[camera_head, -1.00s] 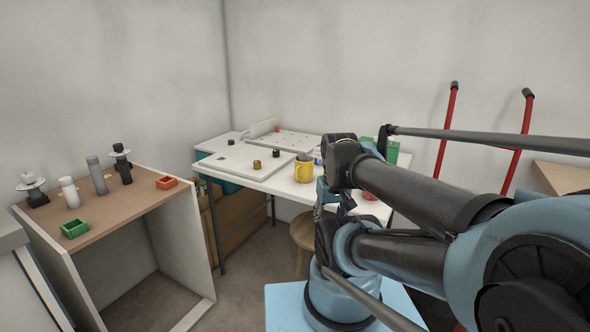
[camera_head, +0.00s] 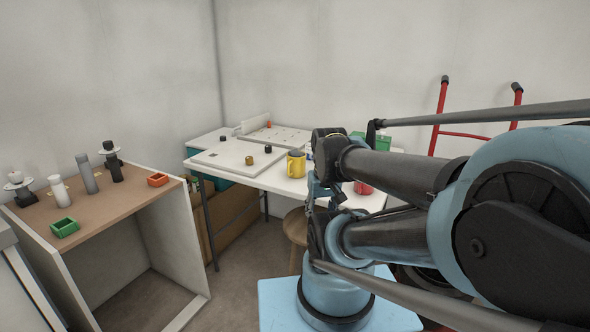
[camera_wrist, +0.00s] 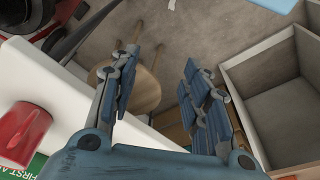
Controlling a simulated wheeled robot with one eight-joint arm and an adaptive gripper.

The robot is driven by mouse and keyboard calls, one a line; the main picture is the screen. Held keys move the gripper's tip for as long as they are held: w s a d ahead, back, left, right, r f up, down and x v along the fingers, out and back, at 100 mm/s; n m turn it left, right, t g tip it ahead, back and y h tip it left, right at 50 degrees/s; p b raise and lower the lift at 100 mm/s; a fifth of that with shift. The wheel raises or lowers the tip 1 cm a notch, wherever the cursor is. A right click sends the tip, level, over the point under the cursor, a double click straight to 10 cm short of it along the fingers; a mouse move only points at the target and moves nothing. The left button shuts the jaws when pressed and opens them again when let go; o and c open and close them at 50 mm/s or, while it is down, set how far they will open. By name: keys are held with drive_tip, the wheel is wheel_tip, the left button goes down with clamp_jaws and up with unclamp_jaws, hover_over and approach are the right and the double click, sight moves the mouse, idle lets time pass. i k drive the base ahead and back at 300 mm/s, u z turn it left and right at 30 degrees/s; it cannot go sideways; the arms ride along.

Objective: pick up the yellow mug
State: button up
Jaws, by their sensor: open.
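The yellow mug (camera_head: 296,166) stands upright on the white table (camera_head: 262,178), near its front edge, in the head view. It is just left of my arm's far end. The mug does not show in the wrist view. My gripper (camera_wrist: 160,68) is open and empty in the wrist view, its blue fingers spread over the floor and a wooden stool beside the table. In the head view my arm's links partly hide the wrist end, so the exact gap between gripper and mug cannot be told.
A red mug (camera_wrist: 22,130) is on the table near my gripper. A round wooden stool (camera_head: 296,228) stands below the table's front. White boards with small dark pieces lie behind the yellow mug. An open-fronted cabinet (camera_head: 180,250) stands left, with floor between.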

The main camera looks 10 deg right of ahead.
sight(296, 167)
drive_tip(key=u, duration=1.2)
drive_tip(key=k, duration=1.45)
drive_tip(key=z, duration=1.2)
drive_tip(key=i, duration=1)
drive_tip(key=u, duration=0.05)
